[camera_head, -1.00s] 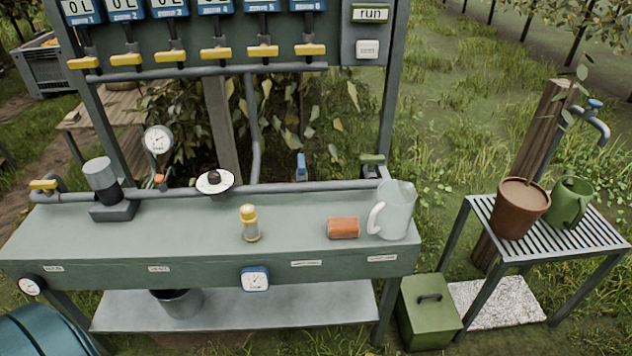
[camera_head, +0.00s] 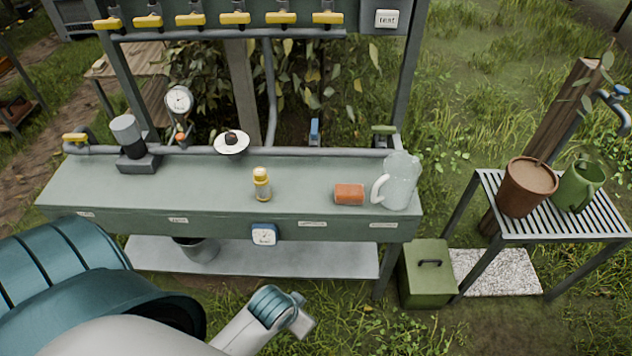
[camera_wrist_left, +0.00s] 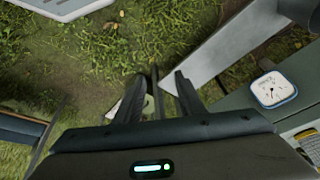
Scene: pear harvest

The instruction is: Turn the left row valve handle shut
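Several valve handles show in the head view. A yellow handle (camera_head: 75,138) sits at the left end of the bench pipe, a blue handle (camera_head: 314,132) stands upright right of the middle, and a green handle (camera_head: 383,129) is at the right end. I cannot tell for sure which one is the left row valve; the yellow one is furthest left. My left arm comes in from the lower left, in front of the bench and away from these handles. In the left wrist view my left gripper (camera_wrist_left: 156,97) has its two fingers apart, over the grass. My right gripper is not in view.
The green bench (camera_head: 205,182) carries a yellow-capped bottle (camera_head: 262,185), an orange block (camera_head: 349,194) and a clear jug (camera_head: 398,183). Several yellow valves (camera_head: 191,20) line the upper panel.

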